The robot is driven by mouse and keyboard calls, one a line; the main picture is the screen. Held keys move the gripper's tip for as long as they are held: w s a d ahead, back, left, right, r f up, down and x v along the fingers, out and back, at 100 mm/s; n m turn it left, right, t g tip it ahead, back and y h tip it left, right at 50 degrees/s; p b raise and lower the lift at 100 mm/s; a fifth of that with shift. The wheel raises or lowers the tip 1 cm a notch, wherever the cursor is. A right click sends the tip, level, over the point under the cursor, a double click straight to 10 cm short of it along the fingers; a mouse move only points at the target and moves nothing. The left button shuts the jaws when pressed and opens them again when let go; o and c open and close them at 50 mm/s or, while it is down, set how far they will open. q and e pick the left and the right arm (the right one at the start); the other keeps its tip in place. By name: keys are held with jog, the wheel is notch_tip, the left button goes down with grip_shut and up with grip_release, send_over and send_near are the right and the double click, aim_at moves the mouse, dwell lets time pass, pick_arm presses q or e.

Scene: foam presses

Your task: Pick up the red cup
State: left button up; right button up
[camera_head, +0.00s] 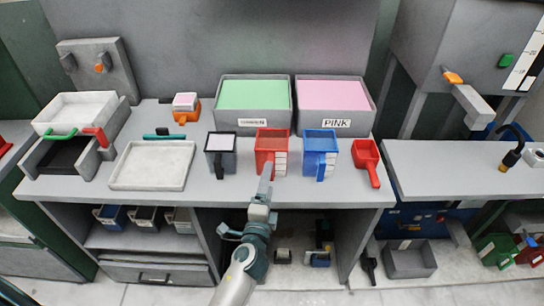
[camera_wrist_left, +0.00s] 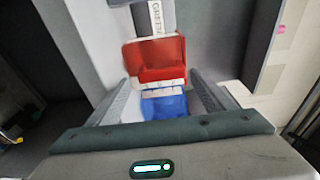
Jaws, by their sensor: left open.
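The red cup (camera_head: 270,145) stands upright on the grey worktop, with a handle toward me and white labels down its side. My left gripper (camera_head: 265,183) is open at the front of the red cup, close to its handle. Whether it touches the handle I cannot tell. In the left wrist view the red cup (camera_wrist_left: 155,60) lies beyond the open jaws (camera_wrist_left: 165,88), with nothing visibly held. My right gripper is in neither view.
The blue cup (camera_head: 319,145) stands just right of the red cup, a dark cup (camera_head: 220,146) to its left. A red scoop-like cup (camera_head: 367,158) is farther right. Green (camera_head: 254,94) and pink (camera_head: 335,94) bins stand behind. A white tray (camera_head: 152,165) lies left.

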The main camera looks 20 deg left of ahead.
aim_at(272, 158)
pick_arm(q)
jog(key=w, duration=0.2)
jog(key=w+p, duration=0.1)
jog(key=shift+w+a+r, duration=0.2)
jog(key=shift+a+r, duration=0.05)
jog(key=shift+a, duration=0.1)
jog(key=shift+w+a+f, duration=0.1)
jog(key=shift+w+f, duration=0.05)
jog(key=shift+w, duration=0.45)
jog(key=shift+c, duration=0.6)
jog(key=c, duration=0.9)
